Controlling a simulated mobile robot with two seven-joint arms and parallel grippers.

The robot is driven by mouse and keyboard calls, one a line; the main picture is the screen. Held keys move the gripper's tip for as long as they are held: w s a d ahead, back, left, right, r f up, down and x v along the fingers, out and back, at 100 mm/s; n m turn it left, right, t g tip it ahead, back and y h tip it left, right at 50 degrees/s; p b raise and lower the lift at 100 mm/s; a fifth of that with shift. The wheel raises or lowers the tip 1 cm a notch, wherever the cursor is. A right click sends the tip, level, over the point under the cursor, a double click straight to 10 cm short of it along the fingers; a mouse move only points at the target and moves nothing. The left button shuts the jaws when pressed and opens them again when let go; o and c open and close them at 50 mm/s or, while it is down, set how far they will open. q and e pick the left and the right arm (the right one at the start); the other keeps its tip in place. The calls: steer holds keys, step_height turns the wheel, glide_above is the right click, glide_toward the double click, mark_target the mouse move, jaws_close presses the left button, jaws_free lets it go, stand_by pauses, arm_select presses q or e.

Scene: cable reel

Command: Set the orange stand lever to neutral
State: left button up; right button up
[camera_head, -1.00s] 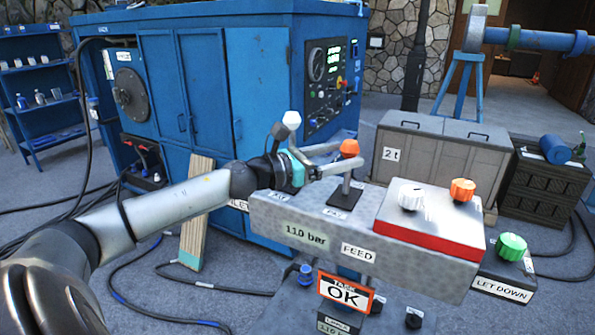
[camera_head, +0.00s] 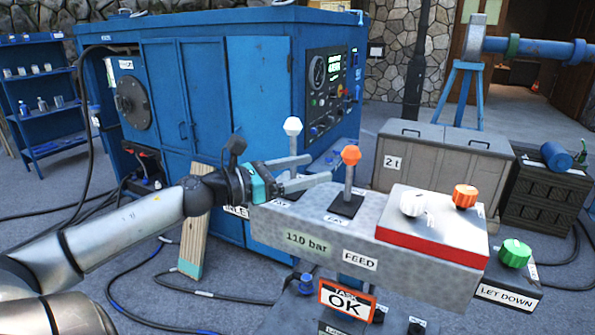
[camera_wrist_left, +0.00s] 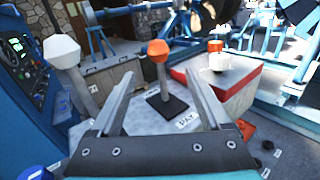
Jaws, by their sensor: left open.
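The orange-topped lever (camera_head: 350,170) stands nearly upright from a black slot plate on the grey control stand (camera_head: 290,220). It also shows in the left wrist view (camera_wrist_left: 159,72), beyond and between the two fingers. My left gripper (camera_head: 320,170) is open and empty, just left of the orange lever and apart from it. A white-topped lever (camera_head: 292,140) stands behind the gripper; in the left wrist view it (camera_wrist_left: 70,70) is outside the left finger. My right gripper is in neither view.
A red-edged box with a white knob (camera_head: 412,203) and an orange knob (camera_head: 465,195) sits on the stand's right. A green knob (camera_head: 514,252) is on a separate box. A blue cabinet (camera_head: 220,100) stands behind the arm. An OK sign (camera_head: 346,299) hangs in front.

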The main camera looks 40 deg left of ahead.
arm_select(q)
steer(key=shift+v, duration=1.05)
